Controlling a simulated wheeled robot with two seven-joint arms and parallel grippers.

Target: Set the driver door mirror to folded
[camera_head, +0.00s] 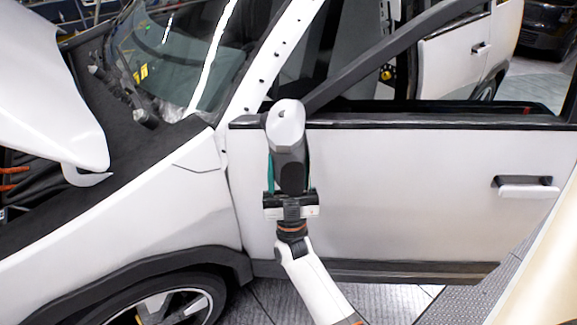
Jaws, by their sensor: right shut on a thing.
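The driver door mirror (286,122) has a white cap and a dark lower part. It sits at the front corner of the white driver door (400,200), by the window sill. My right gripper (289,172) reaches up from below and is shut on the mirror, with teal-edged fingers on its left and right sides. The gripper body covers part of the door behind it. The mirror's glass face does not show, and its exact fold angle is hard to tell. My left gripper is not in view.
The door appears shut, with its handle (525,187) at the right. The raised white hood (45,95) is at the upper left. The front wheel (170,305) is at the lower left. A pale surface fills the lower right corner. Grey floor (390,300) shows below the door.

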